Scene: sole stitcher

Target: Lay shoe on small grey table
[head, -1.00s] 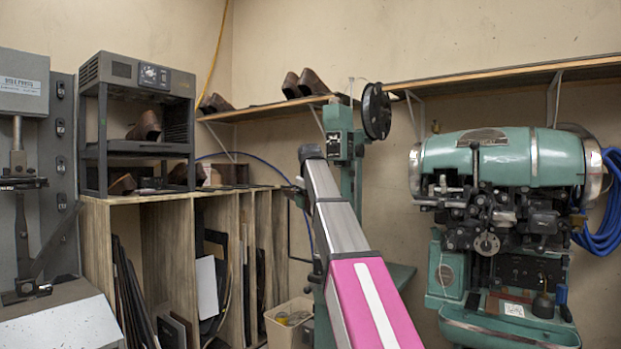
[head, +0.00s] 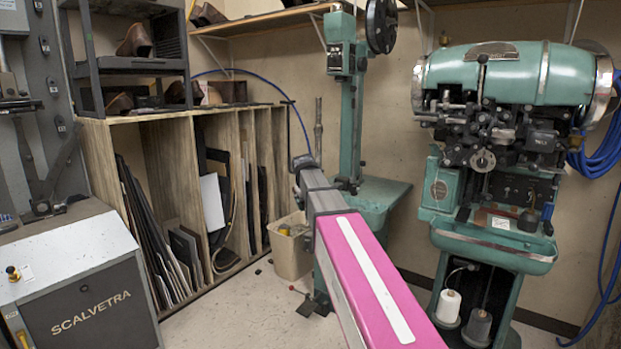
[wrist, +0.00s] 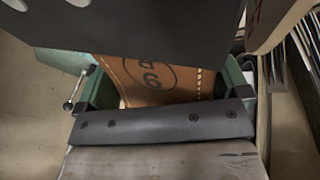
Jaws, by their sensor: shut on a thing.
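A brown leather shoe sole (wrist: 155,76) with a stitched edge and a stamped mark in a circle shows in the wrist view. It lies between the dark parts of my gripper (wrist: 160,92), which is shut on the shoe. Most of the shoe is hidden by the gripper. In the head view my arm reaches forward and its far end hides the gripper and shoe. I cannot make out a small grey table in either view.
A green stitching machine (head: 515,80) stands at the right, a green post machine (head: 350,110) beyond my arm. A wooden rack (head: 170,160) with dark sheets, a beige bin (head: 291,262) and a grey SCALVETRA cabinet (head: 85,290) are left. Floor between cabinet and bin is mostly clear.

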